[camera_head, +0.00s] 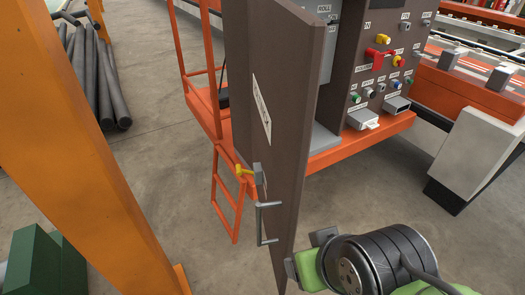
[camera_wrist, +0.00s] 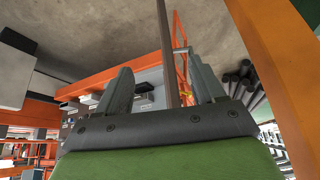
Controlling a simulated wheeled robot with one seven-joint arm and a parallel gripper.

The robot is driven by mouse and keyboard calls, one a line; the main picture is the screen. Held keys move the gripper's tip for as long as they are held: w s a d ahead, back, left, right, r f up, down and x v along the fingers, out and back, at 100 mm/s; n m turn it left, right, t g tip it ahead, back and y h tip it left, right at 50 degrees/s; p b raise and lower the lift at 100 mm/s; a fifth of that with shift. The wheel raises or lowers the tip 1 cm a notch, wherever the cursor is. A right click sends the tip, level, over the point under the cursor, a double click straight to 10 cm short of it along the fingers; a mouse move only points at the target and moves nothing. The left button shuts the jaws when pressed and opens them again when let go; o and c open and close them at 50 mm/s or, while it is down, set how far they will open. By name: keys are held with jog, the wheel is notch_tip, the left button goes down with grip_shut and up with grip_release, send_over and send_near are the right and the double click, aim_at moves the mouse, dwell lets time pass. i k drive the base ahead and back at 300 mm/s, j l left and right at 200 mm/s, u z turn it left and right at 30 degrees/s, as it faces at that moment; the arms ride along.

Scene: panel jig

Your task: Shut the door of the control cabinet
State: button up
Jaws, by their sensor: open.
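The brown door (camera_head: 290,90) of the control cabinet (camera_head: 345,62) stands open, swung out towards me and seen nearly edge-on in the head view. A grey bar handle (camera_head: 261,222) and a yellow lever (camera_head: 243,171) are on its left face, below a white label. My gripper (camera_head: 306,252) is open at the lower free edge of the door. In the wrist view the door edge (camera_wrist: 169,50) shows as a thin brown strip in line with the gap between the spread fingers (camera_wrist: 163,88). Whether either finger touches the door cannot be told.
The cabinet stands on an orange platform (camera_head: 330,152) with a ladder (camera_head: 227,195) at its side. An orange post (camera_head: 80,130) rises at left, near dark pipes (camera_head: 90,80) and a green block (camera_head: 45,265). A white-and-black pedestal (camera_head: 475,150) stands right. Floor between is clear.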

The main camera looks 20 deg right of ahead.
aim_at(287, 42)
jog(key=j, duration=0.45)
jog(key=i+j+u, duration=0.1)
jog(key=j, duration=0.3)
jog(key=i+j, duration=0.1)
jog(key=j, duration=0.35)
jog(key=i+j+u, duration=0.1)
jog(key=j, duration=0.3)
